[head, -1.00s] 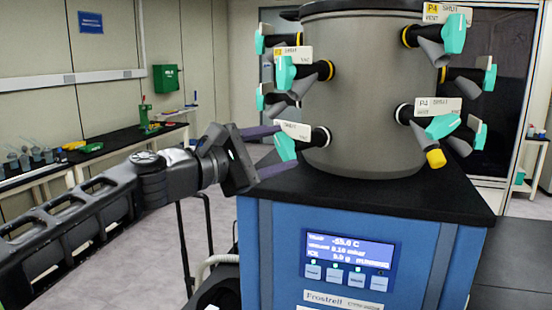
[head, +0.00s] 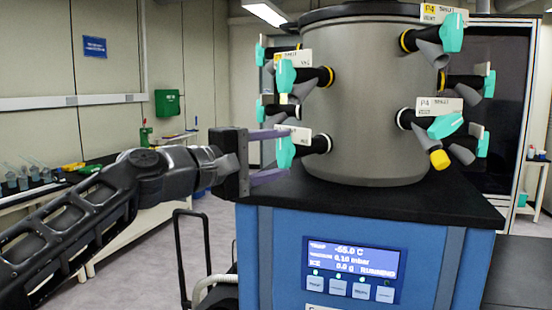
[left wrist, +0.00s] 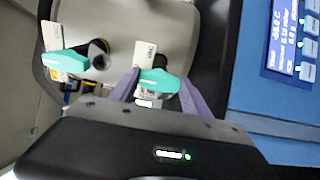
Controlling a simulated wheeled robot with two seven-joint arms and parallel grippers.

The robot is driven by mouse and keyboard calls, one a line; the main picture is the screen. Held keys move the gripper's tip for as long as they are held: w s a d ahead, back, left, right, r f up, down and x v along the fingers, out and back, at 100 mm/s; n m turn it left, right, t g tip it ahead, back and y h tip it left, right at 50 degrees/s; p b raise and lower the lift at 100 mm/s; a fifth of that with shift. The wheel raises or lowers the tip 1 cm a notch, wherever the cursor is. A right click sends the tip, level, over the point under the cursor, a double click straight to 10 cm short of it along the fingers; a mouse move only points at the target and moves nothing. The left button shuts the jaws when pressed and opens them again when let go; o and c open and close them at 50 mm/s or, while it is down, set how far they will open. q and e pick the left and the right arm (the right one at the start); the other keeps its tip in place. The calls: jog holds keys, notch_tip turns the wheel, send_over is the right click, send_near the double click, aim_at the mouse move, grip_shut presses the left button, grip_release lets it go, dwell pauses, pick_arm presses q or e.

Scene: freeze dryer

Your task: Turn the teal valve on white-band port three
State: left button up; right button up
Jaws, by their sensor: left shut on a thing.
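The grey drum (head: 370,110) carries several black ports with teal valves. The lower left port (head: 318,144) has a white band where it meets the drum. Its teal valve (head: 285,153) has a white tag (head: 300,136) above it, too small to read surely. My left gripper (head: 284,155) comes in from the left, one purple finger above the valve and one below, shut on it. In the left wrist view the same teal valve (left wrist: 158,81) sits between the two fingers (left wrist: 158,88). My right gripper is not in view.
Another teal valve (head: 285,77) on a yellow-banded port is just above. A white-banded port with a teal valve (head: 446,126) and yellow cap is at the right. The black top (head: 440,205) of the blue cabinet (head: 270,255) lies below.

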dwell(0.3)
pick_arm(q)
jog(key=o, duration=1.4)
jog(key=b+v, duration=0.2)
jog(key=v, duration=0.6)
jog(key=shift+d+b, duration=0.1)
jog(key=shift+b, duration=0.25)
